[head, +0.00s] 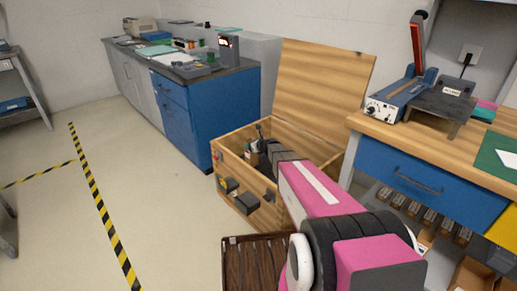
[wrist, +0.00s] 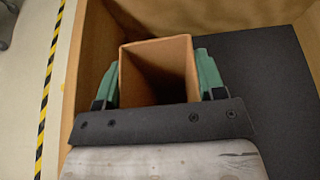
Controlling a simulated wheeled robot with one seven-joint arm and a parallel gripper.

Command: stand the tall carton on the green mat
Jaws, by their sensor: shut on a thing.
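The tall carton (wrist: 160,82) is plain brown; its near end looks like an open, hollow rectangle in the wrist view. My gripper (wrist: 158,66) has green fingers shut on two opposite sides of it. I cannot tell whether the carton touches the chest floor. A green mat (head: 488,158) lies at the right end of the wooden workbench, with a white piece on it, cut off by the picture's edge.
The chest's raised lid (head: 322,90) stands between the blue cabinet (head: 222,105) and the workbench (head: 372,124). A press-like device (head: 408,85) stands on the bench. A dark slatted crate (head: 250,262) is on the floor before the chest.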

